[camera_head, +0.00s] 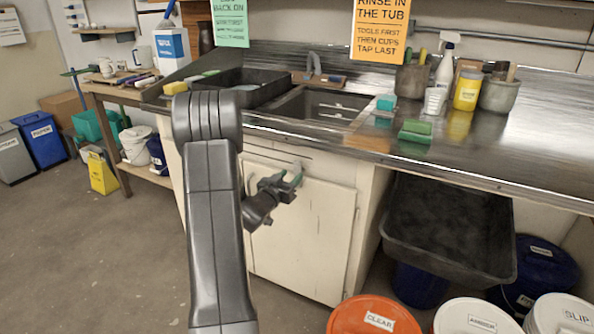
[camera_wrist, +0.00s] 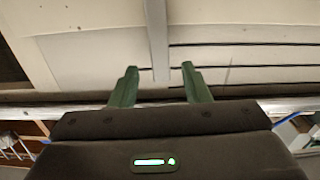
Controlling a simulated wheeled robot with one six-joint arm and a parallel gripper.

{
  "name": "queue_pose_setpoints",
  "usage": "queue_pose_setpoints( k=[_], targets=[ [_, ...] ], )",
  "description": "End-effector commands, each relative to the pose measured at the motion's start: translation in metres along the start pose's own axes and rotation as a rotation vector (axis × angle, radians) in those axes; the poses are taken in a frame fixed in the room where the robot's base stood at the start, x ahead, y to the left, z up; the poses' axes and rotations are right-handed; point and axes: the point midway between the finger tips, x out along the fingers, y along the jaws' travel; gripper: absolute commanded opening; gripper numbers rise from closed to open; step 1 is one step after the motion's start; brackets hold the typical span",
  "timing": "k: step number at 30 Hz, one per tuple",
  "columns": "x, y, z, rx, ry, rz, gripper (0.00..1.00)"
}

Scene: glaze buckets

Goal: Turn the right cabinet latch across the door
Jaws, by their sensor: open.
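The white cabinet (camera_head: 312,225) stands under the sink counter, with its right door facing me. A small pale latch (camera_head: 298,166) shows near the top of that door, partly behind my gripper (camera_head: 285,179). My gripper is in front of the upper door, open, with green fingers. In the wrist view my gripper (camera_wrist: 160,84) has its two fingers apart, with a pale grey bar (camera_wrist: 157,45) reaching down between them. The bar looks like the latch. I see no clear contact between it and either finger.
The counter edge (camera_head: 330,140) overhangs the cabinet just above my gripper. A black tub (camera_head: 450,235) is right of the cabinet. An orange-lidded bucket (camera_head: 375,318) and a white-lidded bucket (camera_head: 470,318) stand at the front right. The floor at left is open.

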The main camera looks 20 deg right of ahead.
Motion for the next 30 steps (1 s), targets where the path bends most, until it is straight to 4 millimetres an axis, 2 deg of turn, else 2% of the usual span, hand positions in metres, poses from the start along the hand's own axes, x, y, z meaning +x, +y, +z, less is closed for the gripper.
queue_pose_setpoints(
  k=[3,9,13,21,23,28,30],
  targets=[
    [0.024,0.001,0.001,0.0,0.001,0.001,0.43],
    [0.049,0.0,0.001,0.0,0.0,0.0,0.43],
    [0.055,0.0,0.0,-0.001,0.0,-0.001,0.43],
    [0.056,0.0,0.0,-0.001,0.0,-0.002,0.43],
    [0.056,0.0,0.0,-0.001,0.0,-0.002,0.33],
    [0.056,0.0,0.0,-0.001,0.0,-0.002,0.0],
    [0.056,0.0,0.0,0.0,0.0,-0.002,0.0]
  ],
)
